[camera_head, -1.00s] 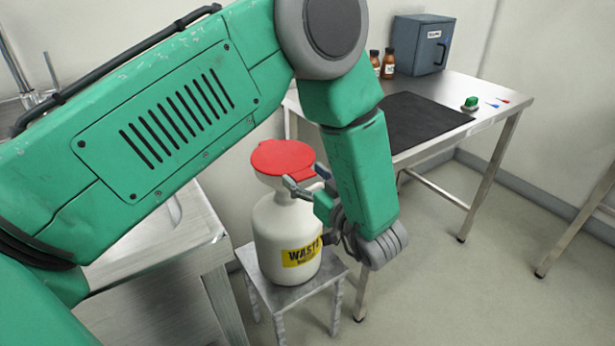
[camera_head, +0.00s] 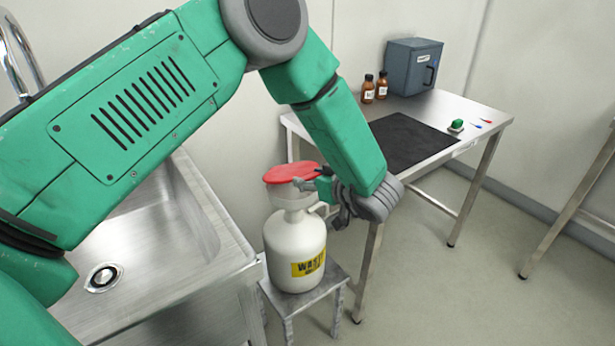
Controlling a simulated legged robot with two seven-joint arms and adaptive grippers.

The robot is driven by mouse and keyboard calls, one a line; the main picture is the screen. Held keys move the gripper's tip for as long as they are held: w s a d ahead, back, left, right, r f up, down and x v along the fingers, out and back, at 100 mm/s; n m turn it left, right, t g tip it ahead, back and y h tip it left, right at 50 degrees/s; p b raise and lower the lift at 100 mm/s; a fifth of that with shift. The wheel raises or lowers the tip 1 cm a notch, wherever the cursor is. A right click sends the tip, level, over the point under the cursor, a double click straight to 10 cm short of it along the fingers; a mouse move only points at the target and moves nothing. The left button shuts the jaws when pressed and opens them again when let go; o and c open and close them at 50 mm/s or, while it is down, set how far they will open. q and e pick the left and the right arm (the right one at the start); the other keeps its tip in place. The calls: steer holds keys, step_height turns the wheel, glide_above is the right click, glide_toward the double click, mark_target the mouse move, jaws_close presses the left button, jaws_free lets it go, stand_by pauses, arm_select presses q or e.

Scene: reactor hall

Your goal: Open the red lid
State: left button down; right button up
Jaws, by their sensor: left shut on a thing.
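The red lid (camera_head: 290,173) sits at the top of the white waste container's funnel (camera_head: 293,196). It looks slightly tilted, its right side a little higher. The white waste container (camera_head: 292,238) stands upright with a yellow "WASTE" label. My left gripper (camera_head: 308,184) reaches in from the right side of the funnel and is shut on the lid's right edge. The exact contact is partly hidden by the fingers and wrist. My right gripper is not in view.
The container stands on a small metal stool (camera_head: 318,285). A steel sink (camera_head: 165,235) is close on the left. A steel table (camera_head: 465,105) behind holds a black mat (camera_head: 410,142), brown bottles (camera_head: 368,90), a grey box (camera_head: 413,65) and a green-topped item (camera_head: 457,125).

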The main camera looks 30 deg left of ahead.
mark_target(293, 171)
arm_select(q)
steer(key=a+r+h+p, duration=0.1)
steer(key=r+p, duration=0.1)
steer(key=p, duration=0.1)
steer(key=w+a+r+g+h+p, duration=0.1)
steer(key=r+p, duration=0.1)
steer(key=p, duration=0.1)
steer(key=a+r+h+p, duration=0.1)
steer(key=r+p, duration=0.1)
steer(key=p, duration=0.1)
steer(key=shift+w+r+g+h+p, duration=0.1)
steer(key=shift+w+g+h+p, duration=0.05)
steer(key=shift+g+h+p, duration=0.2)
steer(key=w+a+r+h+p, duration=0.1)
steer(key=w+a+r+p, duration=0.1)
steer(key=a+p, duration=0.2)
steer(key=w+a+r+g+h+p, duration=0.1)
steer(key=w+a+r+p, duration=0.1)
steer(key=a, duration=0.7)
steer(key=w+p, duration=0.1)
steer(key=p, duration=0.1)
steer(key=shift+w+a+r+p, duration=0.25)
steer(key=shift+w+a+p, duration=0.1)
steer(key=shift+p, duration=0.05)
steer(key=c, duration=1.1)
jaws_free()
steer(key=shift+o, duration=1.3)
steer(key=shift+f, duration=0.1)
